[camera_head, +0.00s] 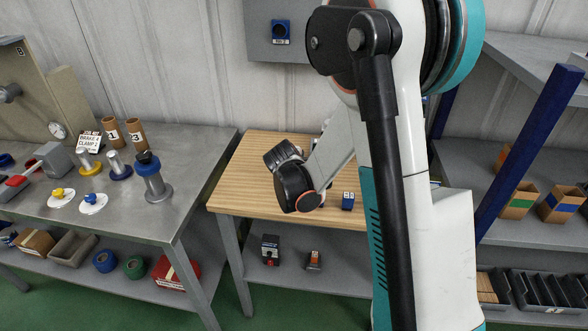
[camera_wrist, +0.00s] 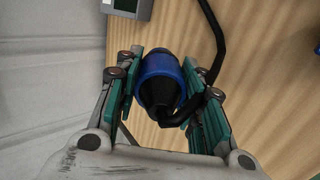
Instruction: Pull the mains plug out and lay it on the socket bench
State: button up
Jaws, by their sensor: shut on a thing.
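The mains plug (camera_wrist: 160,82), blue with a black rear end, sits between the teal fingers of my gripper (camera_wrist: 162,95) in the wrist view. The gripper is shut on it. A black cable (camera_wrist: 211,30) bends from the plug's rear and runs up out of the picture. The plug's front end is hidden, so I cannot tell whether it touches anything. The wooden bench top (camera_wrist: 255,50) shows behind it. In the head view my arm covers part of the wooden bench (camera_head: 250,180), and the fingers and plug are hidden.
A grey box (camera_wrist: 128,8) shows at the top of the wrist view. A blue block (camera_head: 348,201) lies near the bench's front edge. A blue fitting (camera_head: 281,32) is on the grey wall panel. A cluttered metal table (camera_head: 190,205) stands left; shelves (camera_head: 525,220) stand right.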

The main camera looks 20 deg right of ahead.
jog(key=w+d, duration=0.2)
jog(key=w, duration=0.1)
jog(key=shift+s+f+b, duration=0.1)
jog(key=shift+f+b, duration=0.45)
jog(key=shift+f, duration=0.3)
jog(key=o, duration=1.2)
jog(key=shift+o, duration=0.2)
jog(key=shift+a+r, duration=0.1)
jog(key=v, duration=1.2)
